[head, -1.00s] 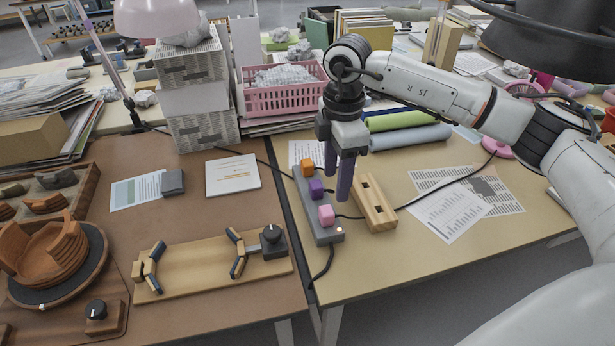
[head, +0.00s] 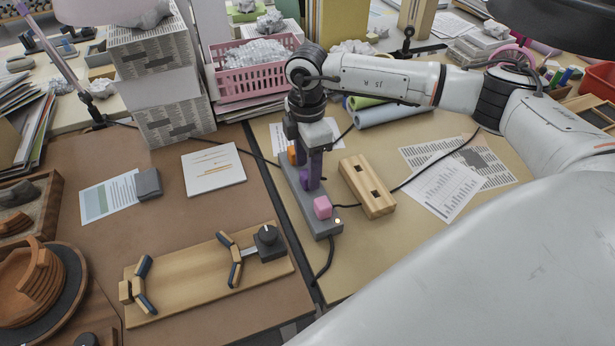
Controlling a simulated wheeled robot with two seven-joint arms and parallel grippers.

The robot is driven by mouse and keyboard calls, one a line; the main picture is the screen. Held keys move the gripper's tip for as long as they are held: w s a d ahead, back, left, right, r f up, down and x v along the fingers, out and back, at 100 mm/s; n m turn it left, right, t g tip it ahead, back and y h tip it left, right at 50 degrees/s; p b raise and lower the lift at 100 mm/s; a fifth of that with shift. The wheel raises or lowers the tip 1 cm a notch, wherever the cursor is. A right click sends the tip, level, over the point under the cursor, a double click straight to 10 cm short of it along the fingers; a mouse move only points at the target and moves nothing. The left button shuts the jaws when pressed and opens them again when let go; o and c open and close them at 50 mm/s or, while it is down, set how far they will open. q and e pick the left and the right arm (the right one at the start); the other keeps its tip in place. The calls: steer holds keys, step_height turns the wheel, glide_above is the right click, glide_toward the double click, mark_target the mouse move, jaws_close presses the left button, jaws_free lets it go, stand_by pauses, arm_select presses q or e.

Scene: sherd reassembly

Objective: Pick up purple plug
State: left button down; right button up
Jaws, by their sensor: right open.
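A grey power strip (head: 326,227) lies on the light table and holds an orange plug, a purple plug and a pink plug. The purple plug (head: 304,181) is in the middle and partly hidden by my gripper. My right gripper (head: 309,178) points down at the purple plug. Its dark fingers are open and come down at the plug, one in front of it; whether they touch it I cannot tell. The pink plug (head: 322,207) is nearer the front and clear. My left gripper is not in view.
A wooden block with two slots (head: 368,190) lies just right of the strip. A black cord (head: 321,275) runs from the strip's front end. A wooden clamp board (head: 195,272) lies to the left. A pink basket (head: 262,82) stands behind. Printed sheets (head: 440,185) lie right.

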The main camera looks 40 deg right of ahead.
steer(key=shift+f, duration=1.35)
steer(key=c, duration=1.1)
